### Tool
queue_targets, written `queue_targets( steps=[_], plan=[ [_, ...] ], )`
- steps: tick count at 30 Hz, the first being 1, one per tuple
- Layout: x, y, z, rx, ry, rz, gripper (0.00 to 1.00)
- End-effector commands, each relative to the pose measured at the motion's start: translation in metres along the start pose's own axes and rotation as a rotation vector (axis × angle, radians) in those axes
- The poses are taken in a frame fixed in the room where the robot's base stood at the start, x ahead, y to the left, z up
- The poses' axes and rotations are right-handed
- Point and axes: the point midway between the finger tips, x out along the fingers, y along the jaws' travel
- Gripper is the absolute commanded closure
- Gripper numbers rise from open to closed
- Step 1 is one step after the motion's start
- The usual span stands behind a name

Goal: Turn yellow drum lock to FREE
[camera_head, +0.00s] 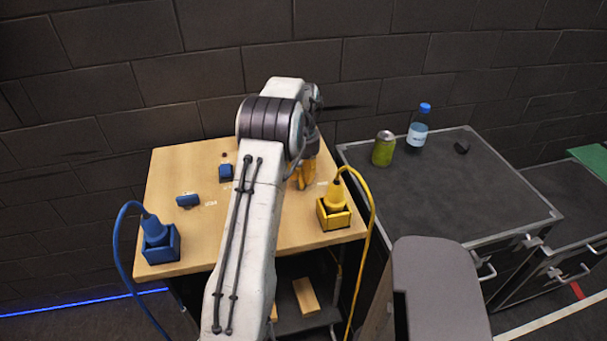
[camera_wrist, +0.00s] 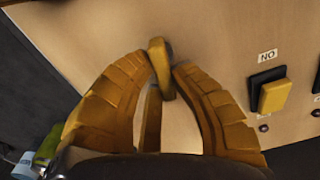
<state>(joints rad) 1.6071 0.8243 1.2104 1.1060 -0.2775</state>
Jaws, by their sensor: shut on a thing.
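The yellow drum lock (camera_wrist: 157,50) shows in the wrist view as a short yellow handle on the wooden panel, between the fingertips of my gripper (camera_wrist: 163,74). The two yellow-brown fingers are shut on the handle from both sides. Its FREE marking is not visible. In the head view my gripper (camera_head: 303,178) reaches down to the right part of the wooden board (camera_head: 270,236). My arm and gripper hide the lock there.
A yellow rocker switch (camera_wrist: 275,95) with an ON label is right of the lock. A yellow plug (camera_head: 337,198) with its cable and a blue plug (camera_head: 154,230) stand at the board's front corners. A can (camera_head: 383,149) and bottle (camera_head: 417,130) stand on the dark cabinet.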

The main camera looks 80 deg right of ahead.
Motion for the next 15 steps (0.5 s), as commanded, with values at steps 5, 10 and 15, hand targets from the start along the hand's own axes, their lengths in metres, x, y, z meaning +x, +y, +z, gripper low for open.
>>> queue_targets(
  steps=[5, 10, 15],
  plan=[
    [0.0019, -0.0015, 0.0006, -0.086, -0.005, -0.002, 1.0],
    [0.002, -0.0022, 0.0005, -0.134, -0.005, -0.002, 1.0],
    [0.0021, -0.0025, 0.0006, -0.156, -0.005, -0.002, 1.0]
  ],
)
